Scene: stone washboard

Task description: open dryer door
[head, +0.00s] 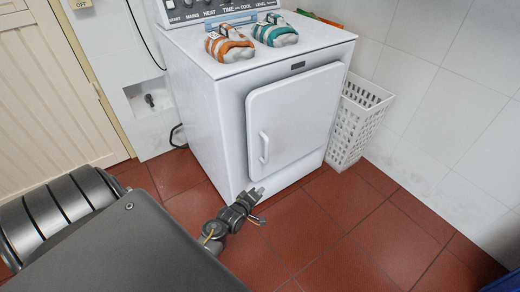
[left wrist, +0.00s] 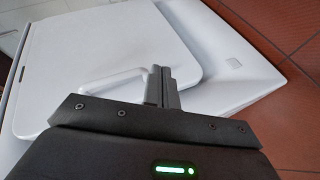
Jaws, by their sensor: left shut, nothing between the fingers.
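The white dryer (head: 205,115) stands against the wall in the head view, with its square front door (head: 300,112) shut. A white vertical handle (head: 264,147) sits at the door's left edge. My left gripper (head: 257,191) is below the handle, near the lower front of the dryer, shut and empty. In the left wrist view, the door (left wrist: 92,50) fills the upper left and the handle (left wrist: 112,80) lies to the left of my shut fingers (left wrist: 162,85). The fingers appear apart from the handle. My right gripper is not in view.
Two bundles of striped cloth, one orange (head: 229,45) and one teal (head: 274,31), lie on the dryer top. A white laundry basket (head: 356,122) stands at the dryer's right. Red tile floor (head: 330,235) in front is clear. A cream door (head: 50,95) is at left.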

